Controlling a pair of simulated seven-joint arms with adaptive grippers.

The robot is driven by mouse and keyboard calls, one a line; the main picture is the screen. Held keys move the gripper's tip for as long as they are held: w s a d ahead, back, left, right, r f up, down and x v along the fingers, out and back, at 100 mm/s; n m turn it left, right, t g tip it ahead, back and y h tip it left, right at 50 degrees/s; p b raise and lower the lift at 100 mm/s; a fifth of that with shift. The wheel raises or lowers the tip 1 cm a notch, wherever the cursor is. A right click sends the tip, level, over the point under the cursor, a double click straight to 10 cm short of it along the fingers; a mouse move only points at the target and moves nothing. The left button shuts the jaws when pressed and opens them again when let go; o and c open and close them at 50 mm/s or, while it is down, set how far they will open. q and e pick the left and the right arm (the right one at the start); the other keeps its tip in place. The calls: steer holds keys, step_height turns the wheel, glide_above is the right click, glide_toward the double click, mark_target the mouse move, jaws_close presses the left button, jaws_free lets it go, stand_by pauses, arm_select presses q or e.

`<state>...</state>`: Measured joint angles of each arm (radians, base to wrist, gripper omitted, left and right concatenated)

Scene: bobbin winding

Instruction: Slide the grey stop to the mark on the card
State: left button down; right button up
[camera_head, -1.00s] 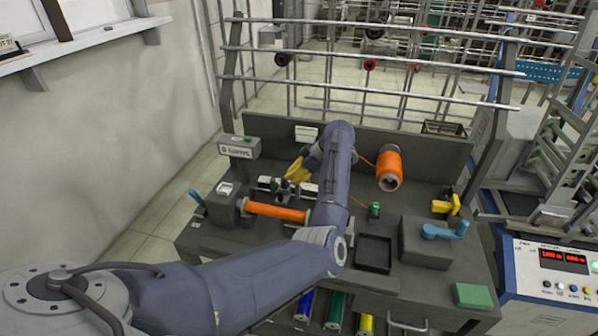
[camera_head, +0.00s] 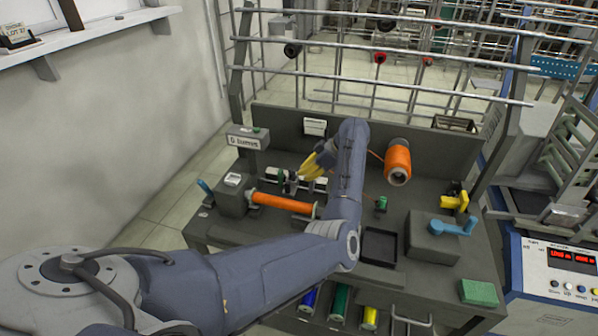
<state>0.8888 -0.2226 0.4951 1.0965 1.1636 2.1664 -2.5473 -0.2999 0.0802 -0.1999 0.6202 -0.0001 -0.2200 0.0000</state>
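The white card (camera_head: 315,127) is fixed on the dark back panel; its marking is too small to read. A light rail (camera_head: 315,184) lies on the bench behind the orange bobbin. A small greyish block that looks like the stop (camera_head: 291,183) sits on the rail's left part, beside a green piece (camera_head: 281,177). My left gripper (camera_head: 306,171) has yellow fingers, just right of and above that block, pointing left and down. The fingers overlap in view, so their opening and any contact are unclear. My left forearm hides the area to its right. My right gripper does not show.
An orange bobbin (camera_head: 284,203) lies in front of the rail. An orange thread cone (camera_head: 397,162) is right of my forearm. A black tray (camera_head: 379,248), a blue crank (camera_head: 452,228) and a green pad (camera_head: 478,292) are on the bench's right half.

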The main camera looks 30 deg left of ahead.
arm_select(q)
steer(key=shift+d, duration=0.15)
steer(key=v, duration=0.8)
steer(key=shift+w+d+r, duration=0.15)
steer(key=shift+r, duration=0.1)
steer(key=c, duration=2.1)
jaws_free()
steer(key=shift+d+r, duration=0.15)
steer(key=shift+r, duration=0.3)
jaws_close()
steer(key=a+h, duration=0.3)
steer(key=shift+a+t+h, duration=0.35)
steer(key=shift+t+h, duration=0.05)
steer(key=w+x, duration=0.1)
steer(key=x, duration=0.9)
steer(key=shift+s, duration=0.5)
